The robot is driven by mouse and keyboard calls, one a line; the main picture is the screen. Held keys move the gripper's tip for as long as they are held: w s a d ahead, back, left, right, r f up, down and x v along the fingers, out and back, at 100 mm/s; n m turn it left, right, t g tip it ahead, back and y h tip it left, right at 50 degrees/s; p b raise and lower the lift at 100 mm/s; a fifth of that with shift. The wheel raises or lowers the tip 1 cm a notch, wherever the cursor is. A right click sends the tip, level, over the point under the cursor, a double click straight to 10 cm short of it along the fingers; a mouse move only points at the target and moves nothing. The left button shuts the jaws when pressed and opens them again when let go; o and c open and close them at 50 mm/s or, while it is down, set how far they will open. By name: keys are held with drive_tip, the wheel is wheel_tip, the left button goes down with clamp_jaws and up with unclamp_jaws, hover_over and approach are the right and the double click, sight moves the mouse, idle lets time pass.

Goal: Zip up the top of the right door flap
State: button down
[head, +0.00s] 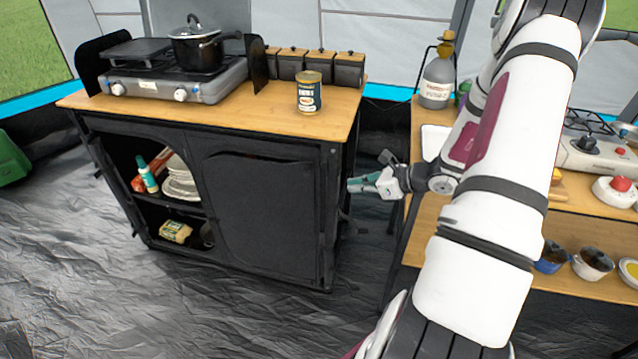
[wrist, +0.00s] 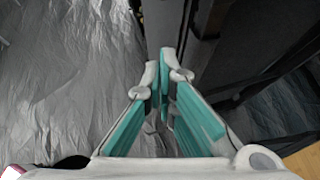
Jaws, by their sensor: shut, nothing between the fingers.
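The black camping cabinet (head: 325,215) stands in the middle of the head view. Its right door flap (head: 262,220) is a dark fabric panel that hangs over the right half of the front. A curved seam runs along its top; the zipper and its pull are too small to make out. My gripper (head: 352,185) is just right of the cabinet's front right corner, at about the height of the flap's upper part. It is shut and empty, apart from the flap. In the wrist view my teal-padded fingers (wrist: 165,78) point toward a grey post and dark panels.
The cabinet's left compartment is open, with plates (head: 180,182) and a bottle (head: 147,175) inside. A stove (head: 180,82) with a pot (head: 196,50) and a can (head: 309,92) stand on top. A second wooden table (head: 480,265) is at right. Floor in front is clear.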

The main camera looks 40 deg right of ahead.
drive_tip(key=shift+w+a+f+b, duration=0.25)
drive_tip(key=shift+w+a+f, duration=0.4)
drive_tip(key=shift+w, duration=1.15)
drive_tip(key=shift+w+a+f+b, duration=0.3)
drive_tip(key=shift+w+a, duration=0.5)
drive_tip(key=shift+w, duration=1)
drive_tip(key=shift+w+a+f+b, duration=0.15)
drive_tip(key=shift+w+a+f, duration=0.55)
drive_tip(key=shift+w, duration=1.1)
drive_tip(key=w+a+b, duration=0.3)
drive_tip(key=w+a, duration=0.4)
drive_tip(key=w, duration=0.2)
drive_tip(key=w+a+b, duration=0.4)
drive_tip(key=w+a, duration=0.4)
drive_tip(key=w, duration=0.2)
drive_tip(key=w+a+b, duration=0.3)
drive_tip(key=w+a, duration=0.4)
drive_tip(key=w, duration=0.2)
drive_tip(key=shift+w+a+r, duration=0.1)
drive_tip(key=shift+w+a, duration=0.05)
drive_tip(key=shift+w, duration=0.1)
